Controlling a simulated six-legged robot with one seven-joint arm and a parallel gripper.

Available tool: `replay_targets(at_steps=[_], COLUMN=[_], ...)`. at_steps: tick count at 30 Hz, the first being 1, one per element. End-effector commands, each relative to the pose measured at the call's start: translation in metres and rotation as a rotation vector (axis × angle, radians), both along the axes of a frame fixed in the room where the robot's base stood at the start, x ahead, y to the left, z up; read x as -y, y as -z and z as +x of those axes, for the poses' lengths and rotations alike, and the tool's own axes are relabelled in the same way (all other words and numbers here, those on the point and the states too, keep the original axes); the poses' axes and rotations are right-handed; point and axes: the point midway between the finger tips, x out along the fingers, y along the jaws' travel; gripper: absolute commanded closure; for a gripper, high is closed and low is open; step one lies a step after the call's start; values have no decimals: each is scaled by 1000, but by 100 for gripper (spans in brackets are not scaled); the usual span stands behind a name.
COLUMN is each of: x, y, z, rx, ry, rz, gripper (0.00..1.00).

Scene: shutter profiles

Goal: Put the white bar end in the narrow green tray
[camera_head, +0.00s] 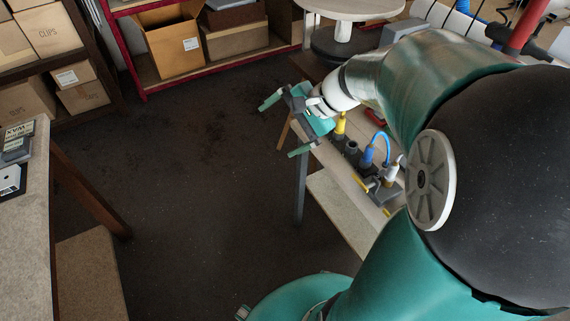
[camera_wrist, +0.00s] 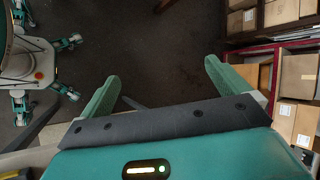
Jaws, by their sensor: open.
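My gripper (camera_head: 283,127) is open and empty, held out over the floor beyond the left edge of a workbench. Its two green fingers are spread wide in the wrist view (camera_wrist: 162,72), with only dark floor between them. I cannot make out a white bar end for certain. A small white upright piece (camera_head: 392,173) stands on the bench, partly beside my arm, and I cannot tell what it is. No narrow green tray shows in either view; my arm hides much of the bench.
The workbench (camera_head: 346,199) carries a yellow-topped piece (camera_head: 340,124) and a blue piece with a cable (camera_head: 367,156). A table (camera_head: 28,238) stands at the left. A red-framed shelf (camera_head: 215,68) holds cardboard boxes (camera_head: 176,46). The floor (camera_head: 190,190) between is clear.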

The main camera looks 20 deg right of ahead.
Motion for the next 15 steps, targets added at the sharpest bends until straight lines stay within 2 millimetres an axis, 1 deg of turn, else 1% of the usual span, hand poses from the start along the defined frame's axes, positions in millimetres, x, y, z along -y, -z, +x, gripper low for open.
replay_targets(at_steps=[1, 3, 6, 9, 12, 15], x=[-18, -34, -50, -59, -62, -62], y=[-7, -11, -17, -24, -31, -37], z=[-15, -36, -64, -90, -112, -126], rx=[21, 48, 98, 160, 232, 295], ry=[-90, -207, -368, -518, -653, -753], rz=[-92, -219, -403, -586, -763, -905], gripper=[0, 0, 0, 0, 0, 0])
